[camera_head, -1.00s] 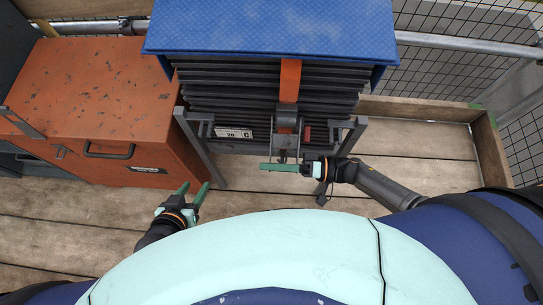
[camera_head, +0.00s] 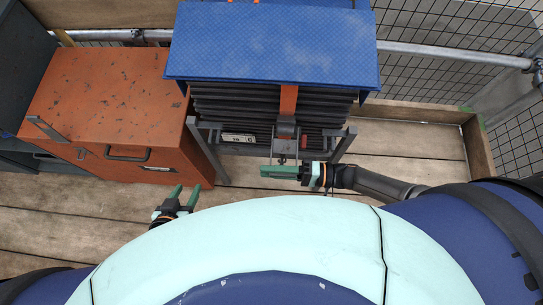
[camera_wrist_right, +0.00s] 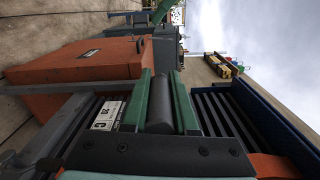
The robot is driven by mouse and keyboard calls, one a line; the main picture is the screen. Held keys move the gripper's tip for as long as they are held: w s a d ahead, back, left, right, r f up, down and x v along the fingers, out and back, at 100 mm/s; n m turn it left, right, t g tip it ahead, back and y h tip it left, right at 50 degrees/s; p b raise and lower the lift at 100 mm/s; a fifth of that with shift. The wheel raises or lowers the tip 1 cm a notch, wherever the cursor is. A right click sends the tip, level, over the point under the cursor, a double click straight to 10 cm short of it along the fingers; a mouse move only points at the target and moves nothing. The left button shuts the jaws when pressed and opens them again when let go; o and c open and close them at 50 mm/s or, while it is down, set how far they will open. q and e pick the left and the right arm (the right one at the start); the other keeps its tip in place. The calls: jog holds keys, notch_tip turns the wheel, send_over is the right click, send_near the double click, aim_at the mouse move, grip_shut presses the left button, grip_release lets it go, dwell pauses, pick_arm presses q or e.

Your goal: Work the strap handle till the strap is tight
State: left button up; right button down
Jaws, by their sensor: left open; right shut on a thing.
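An orange strap (camera_head: 288,99) runs down the front of a stack of dark tiles (camera_head: 235,100) under a blue cover. It meets a grey metal ratchet (camera_head: 285,130) at the front of the stack. My right gripper (camera_head: 279,171) is in front of and below the ratchet in the head view. In the right wrist view its green fingers are shut on the dark cylindrical strap handle (camera_wrist_right: 160,106). The strap's tension cannot be judged. My left gripper (camera_head: 182,194) is open and empty, left of the stack and apart from it.
The blue cover (camera_head: 275,45) tops the stack, held in a grey metal frame (camera_head: 210,155). An orange cabinet (camera_head: 105,105) stands to the left. A wooden edge board (camera_head: 478,145) and mesh fence (camera_head: 460,75) bound the right and back. Plank floor (camera_head: 400,155) is clear at right.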

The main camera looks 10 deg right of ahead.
jog(key=shift+d, duration=0.1)
dwell(0.3)
jog(key=c, duration=0.7)
grip_release()
jog(key=shift+r, duration=0.1)
jog(key=b+v, duration=0.1)
jog(key=v, duration=1.1)
jog(key=shift+d, duration=0.2)
